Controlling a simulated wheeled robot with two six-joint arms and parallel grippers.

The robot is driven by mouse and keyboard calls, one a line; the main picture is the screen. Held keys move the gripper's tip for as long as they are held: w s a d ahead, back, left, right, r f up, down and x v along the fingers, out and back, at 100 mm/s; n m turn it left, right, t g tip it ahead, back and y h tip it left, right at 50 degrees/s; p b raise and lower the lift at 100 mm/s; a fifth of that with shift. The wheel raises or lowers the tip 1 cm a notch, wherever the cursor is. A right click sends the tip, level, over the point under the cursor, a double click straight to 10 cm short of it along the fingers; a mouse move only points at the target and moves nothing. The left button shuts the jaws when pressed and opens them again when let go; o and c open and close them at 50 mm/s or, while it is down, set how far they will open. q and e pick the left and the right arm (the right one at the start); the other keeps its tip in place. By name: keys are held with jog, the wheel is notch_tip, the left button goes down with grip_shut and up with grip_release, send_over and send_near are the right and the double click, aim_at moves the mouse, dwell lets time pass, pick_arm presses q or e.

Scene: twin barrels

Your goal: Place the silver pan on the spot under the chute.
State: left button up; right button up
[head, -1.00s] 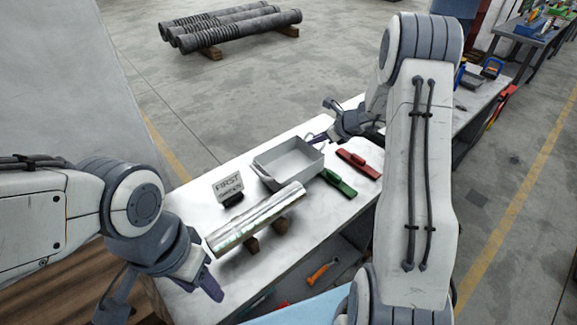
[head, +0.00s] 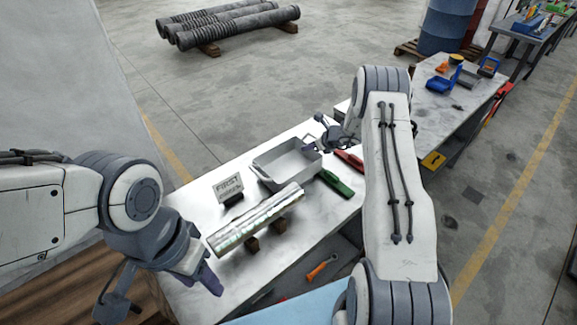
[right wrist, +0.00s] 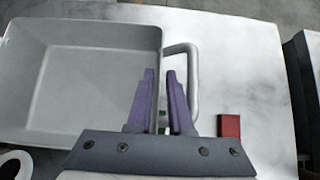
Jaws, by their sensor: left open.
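The silver pan (head: 284,164) is a grey rectangular tray with looped handles, flat on the white workbench. It looks empty. In the right wrist view, the pan (right wrist: 85,85) fills the left side and its handle (right wrist: 193,75) loops out to the right. My right gripper (head: 316,146) is at the pan's far right end. Its purple fingers (right wrist: 160,78) are apart, with the pan's rim showing between them; contact cannot be told. My left gripper (head: 207,279) is open and empty at the bench's near left corner. I cannot make out a chute or the spot.
A shiny metal cylinder (head: 254,220) lies on wooden blocks in front of the pan. A small sign (head: 228,187) stands left of it. A green item (head: 335,184) and a red item (head: 349,160) lie right of the pan. Another bench (head: 440,110) stands behind at right.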

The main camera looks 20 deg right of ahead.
jog(key=shift+c, duration=0.3)
grip_shut()
jog(key=shift+w, duration=0.1)
dwell(1.1)
